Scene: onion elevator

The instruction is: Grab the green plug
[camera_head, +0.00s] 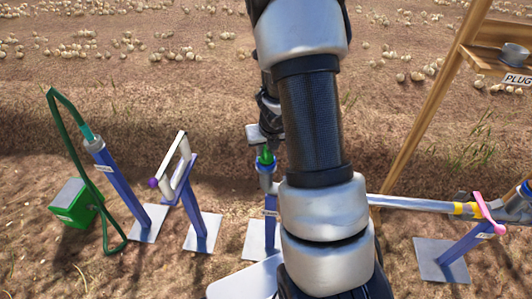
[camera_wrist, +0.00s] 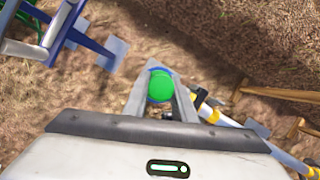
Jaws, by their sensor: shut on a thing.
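The green plug (camera_head: 265,157) sits at the top of a grey socket (camera_head: 266,174) on a blue post, near the middle of the head view. My gripper (camera_head: 264,148) reaches down over it from above, partly hidden by my arm. In the wrist view the round green top of the plug (camera_wrist: 161,87) lies between the two grey fingers of my gripper (camera_wrist: 161,95), which are shut on it. A blue rim shows around the green top. The plug's lower part is hidden.
Left stand a green box (camera_head: 76,203) with a hose to a blue post and a white frame with a purple knob (camera_head: 153,183). Right are a grey pipe (camera_head: 415,204), a pink-handled valve (camera_head: 484,212) and a wooden shelf labelled PLUG (camera_head: 500,68). Onions lie behind.

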